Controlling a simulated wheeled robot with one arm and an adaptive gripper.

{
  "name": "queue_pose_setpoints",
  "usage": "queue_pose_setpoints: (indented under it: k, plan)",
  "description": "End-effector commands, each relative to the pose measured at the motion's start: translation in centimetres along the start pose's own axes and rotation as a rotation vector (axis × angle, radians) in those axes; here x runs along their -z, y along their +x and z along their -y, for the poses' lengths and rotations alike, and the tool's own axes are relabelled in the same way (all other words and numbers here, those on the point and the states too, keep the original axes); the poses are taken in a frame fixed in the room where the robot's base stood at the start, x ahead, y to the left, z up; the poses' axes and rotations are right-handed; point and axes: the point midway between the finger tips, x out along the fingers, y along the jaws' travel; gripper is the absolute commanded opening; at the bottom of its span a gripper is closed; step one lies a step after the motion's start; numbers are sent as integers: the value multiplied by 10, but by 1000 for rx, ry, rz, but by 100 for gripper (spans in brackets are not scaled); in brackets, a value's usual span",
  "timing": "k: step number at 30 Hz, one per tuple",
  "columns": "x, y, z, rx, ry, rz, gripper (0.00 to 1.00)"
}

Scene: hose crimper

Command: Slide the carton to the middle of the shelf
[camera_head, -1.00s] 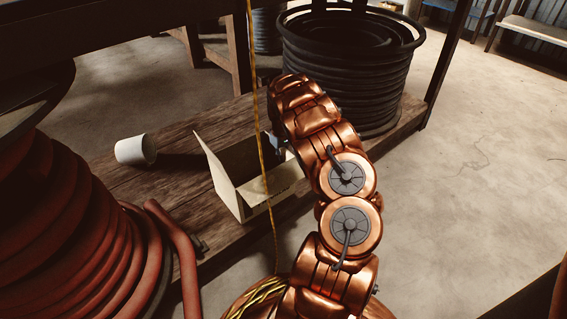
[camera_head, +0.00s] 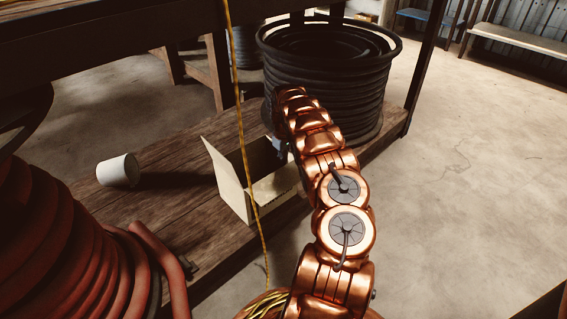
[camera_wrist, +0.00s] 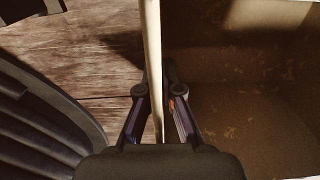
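The open carton (camera_head: 236,185), pale outside and brown inside, stands upright on the low wooden shelf (camera_head: 190,224), near its front edge. One flap sticks up at its left. My gripper (camera_head: 280,147) reaches down at the carton's far wall and is partly hidden by my arm in the head view. In the wrist view, the top edge of a carton wall (camera_wrist: 153,50) runs between the two fingers of my gripper (camera_wrist: 157,98). The carton's brown inside (camera_wrist: 240,100) fills the right.
A black hose coil (camera_head: 335,85) stands close behind the carton. A red hose coil (camera_head: 70,240) is at the front left. A yellow cord (camera_head: 240,115) hangs before the carton.

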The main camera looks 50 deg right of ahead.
Motion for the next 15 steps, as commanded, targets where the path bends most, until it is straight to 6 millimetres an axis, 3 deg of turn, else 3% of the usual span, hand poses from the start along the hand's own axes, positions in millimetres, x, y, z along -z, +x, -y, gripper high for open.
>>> queue_pose_setpoints:
  k: [12,15]
  plan:
    - [1,0,-2,-1,-3,3,0]
    - [1,0,-2,-1,-3,3,12]
